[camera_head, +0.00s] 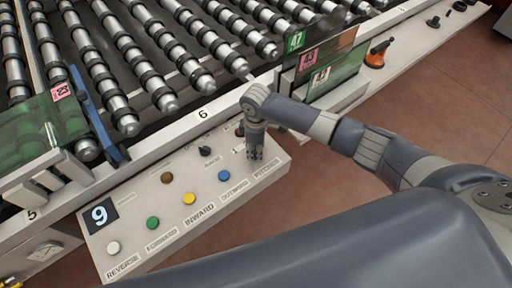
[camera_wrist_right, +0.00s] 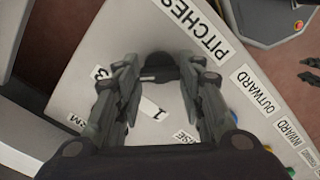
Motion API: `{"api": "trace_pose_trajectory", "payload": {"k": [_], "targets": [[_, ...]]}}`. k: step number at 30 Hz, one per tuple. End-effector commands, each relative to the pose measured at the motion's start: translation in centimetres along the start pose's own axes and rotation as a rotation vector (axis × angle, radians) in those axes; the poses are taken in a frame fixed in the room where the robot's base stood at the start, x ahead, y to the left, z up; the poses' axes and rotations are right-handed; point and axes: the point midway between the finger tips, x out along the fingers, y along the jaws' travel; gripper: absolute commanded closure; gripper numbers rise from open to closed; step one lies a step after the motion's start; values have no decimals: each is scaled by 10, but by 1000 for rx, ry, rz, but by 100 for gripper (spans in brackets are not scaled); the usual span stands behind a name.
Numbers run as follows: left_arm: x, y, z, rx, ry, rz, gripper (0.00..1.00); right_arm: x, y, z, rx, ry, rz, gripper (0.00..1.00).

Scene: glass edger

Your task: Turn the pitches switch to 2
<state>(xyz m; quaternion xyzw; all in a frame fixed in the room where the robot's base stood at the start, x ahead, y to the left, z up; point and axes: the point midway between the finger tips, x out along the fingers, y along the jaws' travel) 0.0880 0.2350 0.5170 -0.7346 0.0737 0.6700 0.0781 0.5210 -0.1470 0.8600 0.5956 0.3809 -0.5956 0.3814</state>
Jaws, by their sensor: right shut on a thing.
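The pitches switch (camera_wrist_right: 160,67) is a dark knob on the white control panel (camera_head: 150,235), close to the PITCHES label (camera_wrist_right: 200,30). A "1" mark (camera_wrist_right: 151,108) shows between the fingers, and a partly covered mark that looks like a 3 shows to the left. A "2" mark cannot be made out, nor exactly where the knob points. My right gripper (camera_wrist_right: 160,78) is shut on the knob, one finger on each side. In the head view my right gripper (camera_head: 255,152) points down onto the panel's far right part and hides the switch. My left gripper is not in view.
The panel also carries white (camera_head: 113,247), green (camera_head: 153,223), yellow (camera_head: 189,198), blue (camera_head: 224,175) and brown (camera_head: 167,178) buttons and another black knob (camera_head: 206,151). Conveyor rollers (camera_head: 150,75) lie behind. Upright glass sheets (camera_head: 330,65) stand behind my right arm.

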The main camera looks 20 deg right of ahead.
Motion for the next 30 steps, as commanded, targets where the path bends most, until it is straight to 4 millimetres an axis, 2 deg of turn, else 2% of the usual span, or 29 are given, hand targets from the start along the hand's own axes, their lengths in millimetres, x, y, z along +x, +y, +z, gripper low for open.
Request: {"api": "trace_pose_trajectory", "payload": {"k": [8, 30], "targets": [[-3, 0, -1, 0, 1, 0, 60, 0, 0, 0, -90, 0, -2, 88], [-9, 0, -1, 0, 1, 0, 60, 0, 0, 0, -652, 2, -2, 88]]}}
